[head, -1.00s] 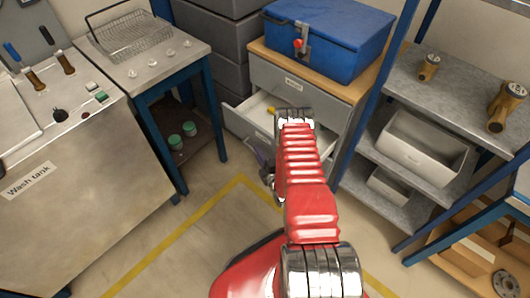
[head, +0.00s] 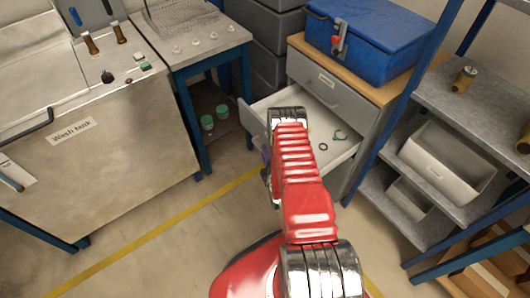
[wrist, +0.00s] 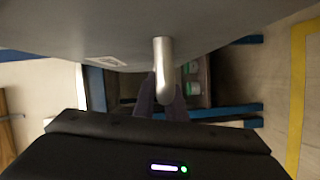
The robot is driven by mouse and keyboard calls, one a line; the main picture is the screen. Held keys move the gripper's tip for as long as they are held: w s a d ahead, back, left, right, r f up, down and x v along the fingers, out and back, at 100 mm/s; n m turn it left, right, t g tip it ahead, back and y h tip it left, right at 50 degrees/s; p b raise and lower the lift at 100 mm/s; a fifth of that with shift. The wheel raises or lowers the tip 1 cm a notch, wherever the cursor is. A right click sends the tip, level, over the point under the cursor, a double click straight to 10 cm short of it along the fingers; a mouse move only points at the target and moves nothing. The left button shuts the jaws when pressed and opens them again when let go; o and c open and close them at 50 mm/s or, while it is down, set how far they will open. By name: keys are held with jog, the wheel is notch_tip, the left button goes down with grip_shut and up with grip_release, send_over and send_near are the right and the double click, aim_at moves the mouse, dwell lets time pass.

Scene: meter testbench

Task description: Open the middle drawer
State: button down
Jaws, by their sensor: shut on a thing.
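The grey drawer cabinet (head: 318,128) stands at the back under a wooden top. Its labelled top drawer (head: 325,88) is shut. The drawer below it, the middle drawer (head: 340,152), is pulled well out, and a dark ring and a small green item lie inside. My red arm covers part of its front and left side. In the wrist view, the drawer's silver handle (wrist: 164,65) runs down between the dark fingers of my gripper (wrist: 161,92), which is shut on it. The grey drawer front with a label spans the top of that view. In the head view my arm mostly hides the gripper.
A blue box (head: 370,40) sits on the cabinet. The wash tank (head: 100,150) and a blue-legged table (head: 190,45) stand at left. A metal shelf (head: 455,105) with bins is close on the right. Floor marked with a yellow line (head: 150,235) is clear in front.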

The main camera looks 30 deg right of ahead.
jog(key=shift+s+d+f, duration=0.1)
jog(key=shift+f, duration=0.15)
jog(key=c, duration=2.2)
grip_release()
jog(key=o, duration=0.4)
jog(key=shift+r, duration=0.1)
jog(key=v, duration=1.3)
jog(key=shift+s+r, duration=0.15)
jog(key=shift+s, duration=0.2)
